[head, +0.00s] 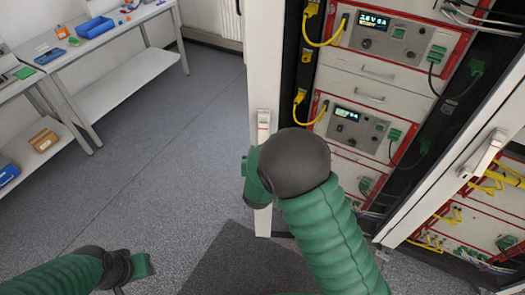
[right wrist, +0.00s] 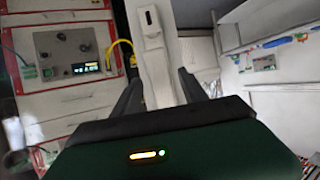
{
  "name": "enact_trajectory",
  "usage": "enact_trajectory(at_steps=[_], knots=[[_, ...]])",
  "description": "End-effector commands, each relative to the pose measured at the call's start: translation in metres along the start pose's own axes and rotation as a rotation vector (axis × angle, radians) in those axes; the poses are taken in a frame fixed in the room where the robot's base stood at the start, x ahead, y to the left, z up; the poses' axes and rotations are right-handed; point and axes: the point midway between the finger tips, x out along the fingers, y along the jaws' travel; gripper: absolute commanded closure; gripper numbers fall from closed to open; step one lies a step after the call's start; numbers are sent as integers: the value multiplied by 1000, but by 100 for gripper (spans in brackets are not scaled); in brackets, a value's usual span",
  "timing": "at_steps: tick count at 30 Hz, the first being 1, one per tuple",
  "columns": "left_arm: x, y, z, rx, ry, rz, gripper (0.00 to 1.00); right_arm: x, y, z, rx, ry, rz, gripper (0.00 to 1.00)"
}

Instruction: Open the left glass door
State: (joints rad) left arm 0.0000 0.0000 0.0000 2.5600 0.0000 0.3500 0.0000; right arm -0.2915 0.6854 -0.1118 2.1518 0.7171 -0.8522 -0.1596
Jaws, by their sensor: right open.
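The left glass door's white frame post (head: 262,75) stands upright in the middle of the head view, with a pale handle (head: 263,122) on it. My right gripper (right wrist: 159,80) is open and empty in the right wrist view. The white post (right wrist: 160,62) shows between and beyond its two dark fingers, and the handle (right wrist: 150,25) shows above the fingertips. I cannot tell whether a finger touches the post. In the head view, my right wrist hides the lower post and most of that gripper. My left gripper (head: 138,266) is low at the left, away from the door; its fingers are unclear.
Cycler units with displays (head: 385,32) and yellow and green cables fill the rack. Another white door frame with a handle (head: 487,153) slants at the right. A workbench with a blue bin (head: 95,27) stands at the upper left. The grey floor (head: 185,165) between is clear.

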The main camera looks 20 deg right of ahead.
Motion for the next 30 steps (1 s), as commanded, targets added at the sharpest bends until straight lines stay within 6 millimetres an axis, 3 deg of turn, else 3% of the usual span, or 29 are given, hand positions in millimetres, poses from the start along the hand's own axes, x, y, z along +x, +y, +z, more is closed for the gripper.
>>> enact_trajectory(at_steps=[5, 8, 21, 24, 30], knots=[[1, 0, 0, 0, 0, 0, 64, -2, -1, 1, -1, -1, 0, 49], [4, 0, 1, 0, 0, 0, 64, -15, -1, 1, 1, -1, -1, 49], [12, 0, 3, 0, 0, 0, 64, -142, -2, 0, 0, 3, -7, 49], [32, 0, 8, 0, 1, 0, 64, -152, -2, 6, 5, 8, -2, 49], [42, 0, 10, 0, 0, 0, 64, -168, -1, 3, 1, 3, 0, 49]])
